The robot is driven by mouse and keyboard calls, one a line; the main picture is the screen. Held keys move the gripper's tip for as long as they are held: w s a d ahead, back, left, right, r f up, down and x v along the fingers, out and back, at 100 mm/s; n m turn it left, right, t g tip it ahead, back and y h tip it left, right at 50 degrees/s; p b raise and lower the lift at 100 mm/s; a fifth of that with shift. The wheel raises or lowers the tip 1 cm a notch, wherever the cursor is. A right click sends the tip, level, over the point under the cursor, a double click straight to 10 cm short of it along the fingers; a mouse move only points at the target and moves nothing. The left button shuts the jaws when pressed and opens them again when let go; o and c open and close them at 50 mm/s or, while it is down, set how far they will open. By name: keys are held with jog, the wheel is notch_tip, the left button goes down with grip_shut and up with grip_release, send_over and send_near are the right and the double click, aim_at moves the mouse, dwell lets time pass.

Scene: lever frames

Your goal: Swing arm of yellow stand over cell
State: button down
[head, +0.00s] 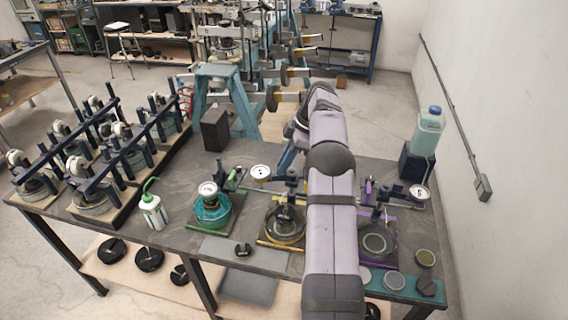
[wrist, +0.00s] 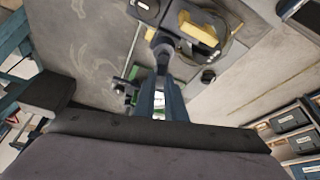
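The yellow stand (head: 291,187) is at mid-bench with a dark post. Its arm runs back-left to a white dial gauge (head: 260,173), off to the side of the round cell (head: 285,220) on the yellow-edged base. My arm covers the right side of this stand in the head view. In the wrist view, yellow parts (wrist: 197,28) show beyond my gripper (wrist: 160,82). Its two blue-grey fingers point towards a dark part of the stand. I cannot tell whether they touch it. In the head view the gripper is hidden behind my arm.
A green stand (head: 222,188) with its gauge over its cell is to the left. A purple stand (head: 378,195) is to the right, with its gauge out to the side. A green-capped bottle (head: 152,212), a black block (head: 215,130) and a rack of dials (head: 95,195) also stand here.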

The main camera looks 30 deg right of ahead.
jog(key=shift+s+r+n+p, duration=0.15)
jog(key=shift+n+p, duration=0.25)
jog(key=shift+p, duration=0.6)
jog(key=n+p, duration=0.1)
jog(key=p, duration=0.1)
jog(key=shift+s+a+r+g+p, duration=0.1)
jog(key=shift+r+g+p, duration=0.05)
jog(key=shift+g+p, duration=0.2)
jog(key=shift+s+f+n+g+y+p, duration=0.15)
jog(key=shift+n+g+p, duration=0.1)
jog(key=shift+n+p, duration=0.3)
jog(key=shift+s+f+n+g+y+p, duration=0.1)
jog(key=shift+n+g+y+p, duration=0.1)
jog(key=shift+n+p, duration=0.35)
jog(key=c, duration=1.8)
grip_release()
jog(key=shift+w+f+m+b, duration=0.15)
jog(key=shift+m+b, duration=0.25)
jog(key=shift+b, duration=0.5)
